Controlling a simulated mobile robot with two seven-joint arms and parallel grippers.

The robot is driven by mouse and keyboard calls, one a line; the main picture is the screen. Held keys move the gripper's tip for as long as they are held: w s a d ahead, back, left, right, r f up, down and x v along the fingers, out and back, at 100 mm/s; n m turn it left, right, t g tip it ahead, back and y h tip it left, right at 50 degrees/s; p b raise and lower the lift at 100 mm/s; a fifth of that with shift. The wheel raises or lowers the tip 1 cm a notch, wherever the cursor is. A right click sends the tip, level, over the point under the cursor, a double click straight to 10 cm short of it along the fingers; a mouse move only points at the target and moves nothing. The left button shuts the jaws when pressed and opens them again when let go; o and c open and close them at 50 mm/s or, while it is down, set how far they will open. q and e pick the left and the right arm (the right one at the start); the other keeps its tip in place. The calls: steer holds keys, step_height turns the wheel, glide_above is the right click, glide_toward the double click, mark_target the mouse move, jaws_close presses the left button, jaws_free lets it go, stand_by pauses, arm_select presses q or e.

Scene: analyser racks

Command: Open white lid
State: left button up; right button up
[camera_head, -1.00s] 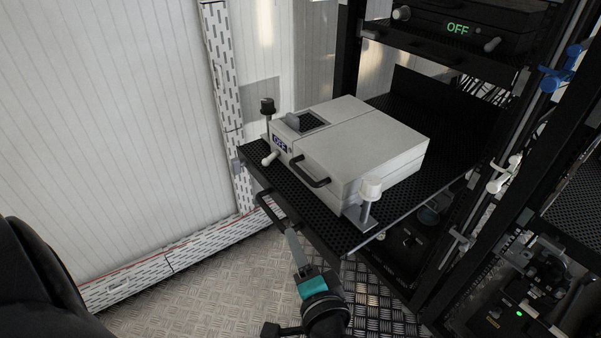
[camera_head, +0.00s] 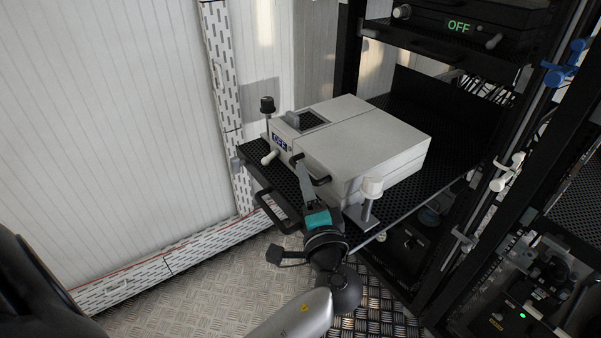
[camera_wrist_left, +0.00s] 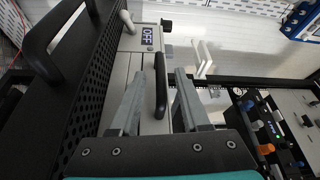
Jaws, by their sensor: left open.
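The white lid (camera_head: 375,137) is the light top of a boxy analyser on a pulled-out black shelf, and it looks closed. Its black bar handle (camera_head: 322,181) on the front is partly hidden by my gripper in the head view. My left gripper (camera_head: 303,168) is open at the front of the box, at the handle. In the left wrist view the handle (camera_wrist_left: 161,88) lies between the two spread fingers of the left gripper (camera_wrist_left: 160,75), with gaps on both sides. My right gripper is not in view.
The black perforated shelf (camera_head: 410,196) has its own front handle (camera_head: 268,212) below. A white-capped post (camera_head: 371,189) and a black-knobbed post (camera_head: 267,107) flank the box. Another unit reading OFF (camera_head: 458,28) sits above in the rack. Open floor lies in front.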

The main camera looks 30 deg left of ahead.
arm_select(q)
steer(key=shift+x, duration=1.95)
jaws_close()
